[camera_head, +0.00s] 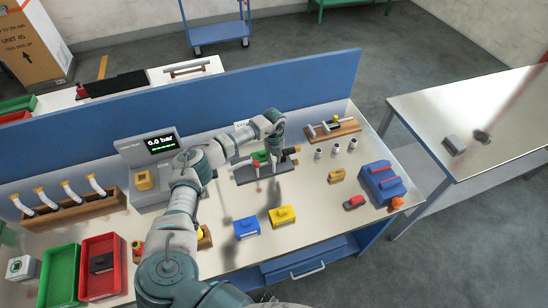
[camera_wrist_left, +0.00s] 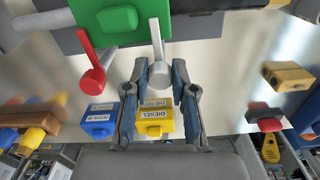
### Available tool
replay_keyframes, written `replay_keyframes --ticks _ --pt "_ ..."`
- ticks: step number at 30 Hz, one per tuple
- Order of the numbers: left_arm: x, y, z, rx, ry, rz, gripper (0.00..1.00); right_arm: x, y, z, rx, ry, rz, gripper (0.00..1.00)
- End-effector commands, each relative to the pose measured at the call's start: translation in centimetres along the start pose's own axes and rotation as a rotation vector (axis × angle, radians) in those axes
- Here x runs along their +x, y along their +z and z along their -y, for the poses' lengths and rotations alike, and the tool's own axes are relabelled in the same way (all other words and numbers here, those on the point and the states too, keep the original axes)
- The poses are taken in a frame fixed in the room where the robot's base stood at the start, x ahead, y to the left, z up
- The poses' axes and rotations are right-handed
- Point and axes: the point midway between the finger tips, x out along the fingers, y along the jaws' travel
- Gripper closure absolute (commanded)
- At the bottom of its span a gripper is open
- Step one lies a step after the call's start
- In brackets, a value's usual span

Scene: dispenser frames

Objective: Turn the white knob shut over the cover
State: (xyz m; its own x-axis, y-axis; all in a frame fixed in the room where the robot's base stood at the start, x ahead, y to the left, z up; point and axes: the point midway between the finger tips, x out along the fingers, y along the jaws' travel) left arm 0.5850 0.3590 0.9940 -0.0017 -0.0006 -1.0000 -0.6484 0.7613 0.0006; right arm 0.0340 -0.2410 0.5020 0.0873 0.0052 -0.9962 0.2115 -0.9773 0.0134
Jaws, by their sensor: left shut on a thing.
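The white knob (camera_wrist_left: 160,76) has a pale lever that points up in the left wrist view, toward the green cover (camera_wrist_left: 118,18). My left gripper (camera_wrist_left: 160,68) has one finger on each side of the knob and is shut on it. A red knob (camera_wrist_left: 93,80) with a red lever sits to the left, apart from my fingers. In the head view my left gripper (camera_head: 276,152) reaches down to the grey fixture (camera_head: 264,172), where the green cover (camera_head: 260,157) shows. The white knob is too small and covered to make out there. My right gripper is not in view.
A blue box (camera_head: 246,227) and a yellow box (camera_head: 283,215) stand in front of the fixture. A blue case (camera_head: 383,183) stands at the right. A gauge box (camera_head: 148,158) reading 0.0 bar is at the left. A blue panel (camera_head: 285,88) runs behind the bench.

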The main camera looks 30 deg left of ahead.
Motion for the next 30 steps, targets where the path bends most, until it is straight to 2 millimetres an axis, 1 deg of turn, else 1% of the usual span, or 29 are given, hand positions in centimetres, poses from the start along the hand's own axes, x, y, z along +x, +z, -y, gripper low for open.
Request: replay_keyframes --ticks 2,3,5,13,17,20,27,30 --pt "-0.2 0.1 0.0 -0.002 -0.002 0.003 1.00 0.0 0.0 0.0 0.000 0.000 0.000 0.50" --pt "-0.2 0.1 0.0 -0.002 -0.002 0.003 0.65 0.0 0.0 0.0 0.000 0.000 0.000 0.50" --pt "-0.2 0.1 0.0 -0.002 -0.002 0.002 0.50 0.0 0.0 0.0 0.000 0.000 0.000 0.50" --pt "-0.1 0.1 0.0 0.000 0.000 0.001 0.50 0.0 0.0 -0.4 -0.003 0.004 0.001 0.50" --pt "-0.7 0.1 0.1 0.000 -0.001 0.001 0.50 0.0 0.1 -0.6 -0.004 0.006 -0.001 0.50" --pt "-2.3 0.2 0.1 0.000 -0.003 0.003 0.50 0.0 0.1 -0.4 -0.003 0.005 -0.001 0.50" --pt "-7.7 0.2 0.0 0.000 -0.003 0.004 0.50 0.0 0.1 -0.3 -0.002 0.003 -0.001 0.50" --pt "-9.6 0.2 0.0 -0.001 -0.003 0.002 0.50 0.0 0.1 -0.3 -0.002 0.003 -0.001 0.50"
